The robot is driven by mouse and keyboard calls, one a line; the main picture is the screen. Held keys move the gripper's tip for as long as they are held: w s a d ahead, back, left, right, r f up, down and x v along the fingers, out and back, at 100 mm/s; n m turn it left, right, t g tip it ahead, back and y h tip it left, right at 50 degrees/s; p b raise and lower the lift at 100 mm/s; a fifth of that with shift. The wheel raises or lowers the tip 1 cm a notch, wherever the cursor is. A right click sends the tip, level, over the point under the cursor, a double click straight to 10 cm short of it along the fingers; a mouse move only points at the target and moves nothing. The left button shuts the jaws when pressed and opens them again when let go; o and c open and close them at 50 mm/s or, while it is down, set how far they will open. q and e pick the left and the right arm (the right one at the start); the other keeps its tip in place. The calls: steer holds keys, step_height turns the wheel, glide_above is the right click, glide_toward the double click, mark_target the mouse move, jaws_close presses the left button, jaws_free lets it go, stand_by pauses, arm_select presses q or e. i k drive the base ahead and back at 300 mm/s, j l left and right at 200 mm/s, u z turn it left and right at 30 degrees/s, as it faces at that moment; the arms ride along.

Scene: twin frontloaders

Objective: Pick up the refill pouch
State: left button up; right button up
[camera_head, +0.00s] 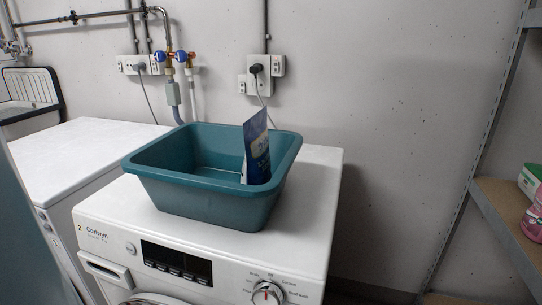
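The refill pouch (256,150) is blue and white and stands nearly upright, tilted a little, inside a teal basin (210,195) near its right side. Its lower end is hidden behind the basin's front wall. The basin sits on top of a white front-loading washing machine (311,200). Neither of my grippers shows in the head view.
A second white machine (75,150) stands to the left, its top bare. Pipes with blue valves (180,56) and sockets (262,68) are on the wall behind. A shelf (500,205) with a pink bottle (533,222) stands at the right. Bare machine top lies right of the basin.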

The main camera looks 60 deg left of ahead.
mark_target(256, 167)
steer(key=u, duration=1.75)
steer(key=i+j+z, duration=0.1)
steer(key=j, duration=0.3)
